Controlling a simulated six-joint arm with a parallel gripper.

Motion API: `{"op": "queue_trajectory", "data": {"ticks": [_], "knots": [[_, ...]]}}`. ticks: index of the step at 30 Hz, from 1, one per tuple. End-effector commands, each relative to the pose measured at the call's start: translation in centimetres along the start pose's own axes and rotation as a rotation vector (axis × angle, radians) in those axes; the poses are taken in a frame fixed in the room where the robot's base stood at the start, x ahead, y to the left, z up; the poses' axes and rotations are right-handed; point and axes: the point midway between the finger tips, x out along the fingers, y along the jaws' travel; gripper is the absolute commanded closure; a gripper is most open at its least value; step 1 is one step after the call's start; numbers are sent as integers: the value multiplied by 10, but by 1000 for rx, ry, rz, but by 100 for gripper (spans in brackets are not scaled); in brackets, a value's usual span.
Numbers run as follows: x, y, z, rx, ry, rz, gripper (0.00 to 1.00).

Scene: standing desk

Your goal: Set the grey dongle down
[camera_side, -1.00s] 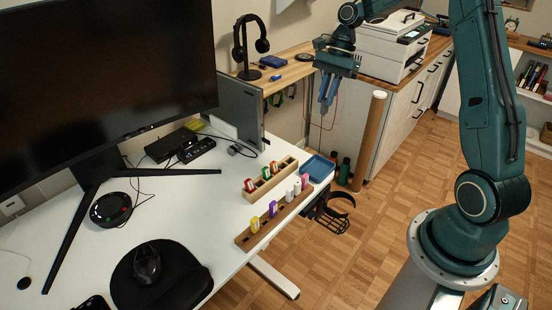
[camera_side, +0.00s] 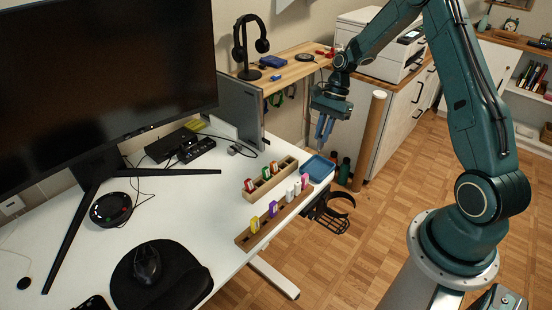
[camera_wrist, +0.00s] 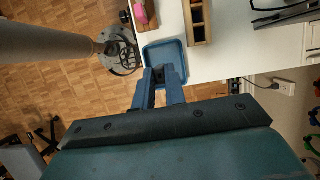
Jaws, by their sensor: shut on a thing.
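My gripper (camera_side: 323,139) is above and close to the blue tray (camera_side: 318,168) at the desk's far right corner, fingers pointing down. In the wrist view my gripper (camera_wrist: 160,76) shows just in front of the tray (camera_wrist: 183,50), which looks empty there. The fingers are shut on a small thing. It is mostly hidden between the fingertips, and I cannot make out its colour or shape; no grey dongle shows clearly elsewhere.
Two wooden holders stand left of the tray: a back one (camera_side: 253,194) and a front one (camera_side: 246,240), both with coloured sticks. A tall cardboard tube (camera_side: 369,140) stands right of the desk. The monitor (camera_side: 100,80) is at left.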

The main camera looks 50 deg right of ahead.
Motion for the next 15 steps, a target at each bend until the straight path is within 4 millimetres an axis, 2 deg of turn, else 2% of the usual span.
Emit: {"op": "queue_trajectory", "data": {"ticks": [1, 6, 15], "knots": [[10, 0, -3, 1, -3, 3, 100], [28, 0, -11, 0, -1, 1, 100], [33, -1, -14, 0, 0, -1, 100]]}}
